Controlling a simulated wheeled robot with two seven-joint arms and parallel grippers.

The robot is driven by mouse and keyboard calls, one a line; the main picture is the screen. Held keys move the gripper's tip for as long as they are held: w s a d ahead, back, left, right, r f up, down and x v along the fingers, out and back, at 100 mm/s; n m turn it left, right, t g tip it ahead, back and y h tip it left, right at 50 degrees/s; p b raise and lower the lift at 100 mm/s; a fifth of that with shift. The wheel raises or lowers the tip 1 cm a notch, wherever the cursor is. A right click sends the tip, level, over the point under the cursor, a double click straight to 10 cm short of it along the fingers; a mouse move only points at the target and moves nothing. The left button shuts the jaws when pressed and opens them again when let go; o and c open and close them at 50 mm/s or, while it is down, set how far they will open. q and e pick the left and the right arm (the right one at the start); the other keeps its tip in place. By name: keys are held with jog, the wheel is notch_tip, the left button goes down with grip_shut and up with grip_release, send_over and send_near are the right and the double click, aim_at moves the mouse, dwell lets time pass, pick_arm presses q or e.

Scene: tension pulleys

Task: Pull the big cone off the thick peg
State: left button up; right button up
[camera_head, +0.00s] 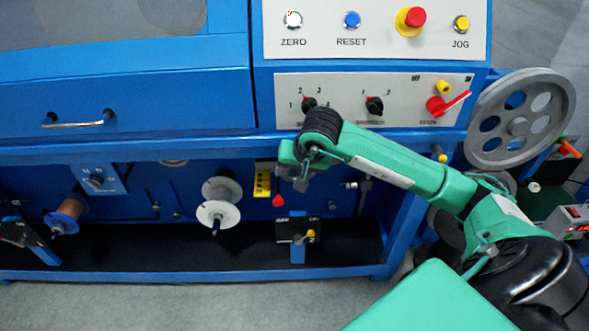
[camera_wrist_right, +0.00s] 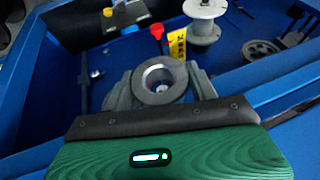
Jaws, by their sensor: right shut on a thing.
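My right gripper (camera_head: 290,158) is in front of the blue machine, just below its upper ledge. In the right wrist view, its two grey fingers (camera_wrist_right: 160,88) are shut on a grey round piece with a wide open mouth, which I take as the big cone (camera_wrist_right: 147,73). A small pale spot shows deep inside its mouth; I cannot tell whether this is the thick peg's tip. In the head view, the gripper and wrist hide the cone and the peg. My left gripper is in neither view.
A white spool (camera_head: 218,216), a copper spool (camera_head: 68,214) and a red knob (camera_head: 278,200) beside a yellow label (camera_head: 262,181) are in the recess. The control panel (camera_head: 340,100) is above my forearm. A large grey wheel (camera_head: 519,126) stands at right.

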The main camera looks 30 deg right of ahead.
jog(key=shift+s+a+b, duration=0.15)
jog(key=shift+s+a, duration=0.2)
jog(key=shift+s, duration=0.2)
jog(key=shift+s+a+b, duration=0.15)
jog(key=shift+s+a, duration=0.15)
jog(key=shift+s, duration=0.25)
jog(key=shift+s, duration=0.1)
jog(key=s+a, duration=0.1)
jog(key=s+a+b, duration=0.1)
jog(key=s, duration=0.1)
jog(key=shift+s, duration=0.15)
dwell(0.3)
